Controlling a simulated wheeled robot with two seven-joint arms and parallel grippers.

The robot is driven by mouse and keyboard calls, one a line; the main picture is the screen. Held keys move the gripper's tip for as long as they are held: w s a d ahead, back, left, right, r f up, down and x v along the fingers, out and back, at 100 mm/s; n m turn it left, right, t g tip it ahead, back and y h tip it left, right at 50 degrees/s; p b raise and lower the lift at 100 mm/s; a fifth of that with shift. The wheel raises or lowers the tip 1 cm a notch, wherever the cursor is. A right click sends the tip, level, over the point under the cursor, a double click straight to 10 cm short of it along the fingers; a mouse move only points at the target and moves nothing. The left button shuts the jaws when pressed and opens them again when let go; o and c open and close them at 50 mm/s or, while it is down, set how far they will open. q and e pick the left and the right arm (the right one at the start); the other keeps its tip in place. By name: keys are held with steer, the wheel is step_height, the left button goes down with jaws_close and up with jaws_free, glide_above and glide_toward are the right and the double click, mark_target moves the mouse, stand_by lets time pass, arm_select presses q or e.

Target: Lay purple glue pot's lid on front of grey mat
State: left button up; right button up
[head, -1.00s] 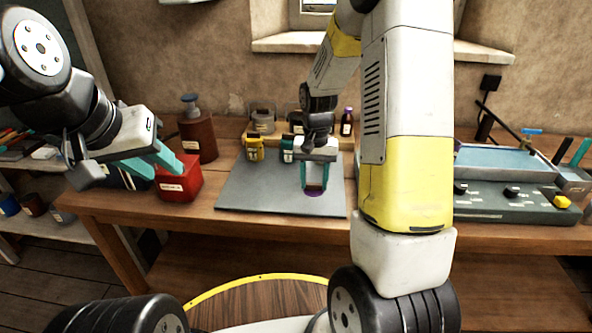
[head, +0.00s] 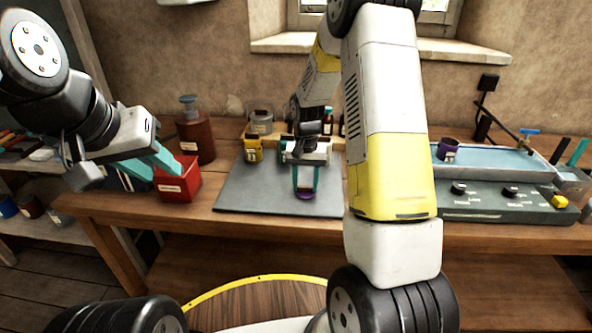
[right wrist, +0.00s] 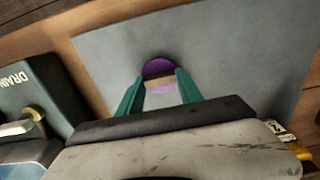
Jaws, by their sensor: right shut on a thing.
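The grey mat (head: 250,190) lies on the wooden bench; it also fills much of the right wrist view (right wrist: 230,60). My right gripper (head: 305,188) points down over the mat's front right part, its teal fingers shut on the purple lid (head: 305,196). The lid also shows between the fingertips in the right wrist view (right wrist: 158,67). I cannot tell whether the lid touches the mat. The purple glue pot (head: 447,149) stands on the blue-topped unit at the right. My left gripper (head: 154,166) is open and empty by the red box.
The red box (head: 178,184) stands left of the mat, with a brown jar (head: 197,138) behind it. A yellow pot (head: 253,150) and other small bottles stand along the mat's back. The green control panel (head: 500,200) is at the right. The mat's front left is clear.

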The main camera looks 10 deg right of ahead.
mark_target(305, 186)
steer(key=o, duration=1.3)
steer(key=s+r+t, duration=0.1)
steer(key=s+r, duration=0.1)
steer(key=r, duration=0.8)
steer(key=s+r, duration=0.3)
steer(key=r, duration=0.6)
steer(key=s+r+n+t, duration=0.1)
steer(key=s+r, duration=0.1)
steer(key=s, duration=0.4)
steer(key=s+a+r+n+t+y, duration=0.1)
steer(key=s+r+t, duration=0.1)
steer(key=s, duration=0.5)
steer(key=s+a+r+n+t+y, duration=0.1)
steer(key=s+r+t, duration=0.1)
steer(key=s, duration=0.4)
steer(key=shift+s+a+r+n, duration=0.15)
steer(key=shift+r+n, duration=0.25)
steer(key=shift+r, duration=0.35)
